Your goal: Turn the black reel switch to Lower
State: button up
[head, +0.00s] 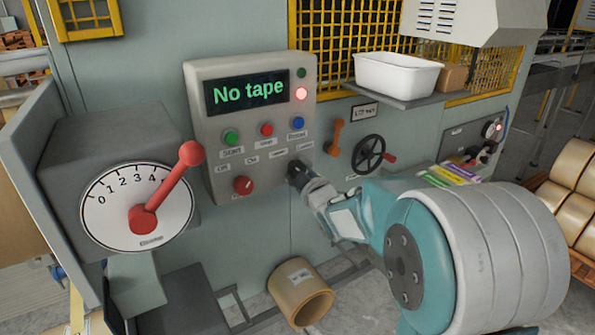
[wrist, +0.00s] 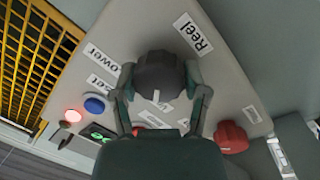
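The black reel switch (wrist: 160,75) is a round dark knob with a short white mark on its lower edge in the wrist view. The mark points down in that view, toward a partly hidden label, away from the Lower label (wrist: 101,58) at the left. The Reel label (wrist: 193,33) is above right of it. My gripper (wrist: 161,80) has one finger on each side of the knob, and the fingertips appear to touch it. In the head view my gripper (head: 298,172) is at the panel's lower right corner and hides most of the switch.
The control panel (head: 197,100) shows "No tape" and a lit red lamp (head: 301,93). A red knob (head: 243,185) is left of my gripper, with several push buttons above. A red-handled dial (head: 112,215) projects at the left; a black handwheel (head: 369,154) is at the right.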

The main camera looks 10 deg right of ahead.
jog(key=shift+d+f, duration=0.1)
jog(key=shift+f, duration=0.15)
jog(key=shift+m, duration=0.4)
jog(key=m, duration=0.2)
jog(key=shift+m+g, duration=0.3)
jog(key=m, duration=0.4)
jog(key=shift+f, duration=0.15)
jog(key=m, duration=0.4)
jog(key=shift+g+y, duration=0.3)
jog(key=shift+g, duration=0.1)
jog(key=shift+m+g+y, duration=0.3)
jog(key=shift+m+y, duration=0.1)
jog(key=shift+m, duration=1.3)
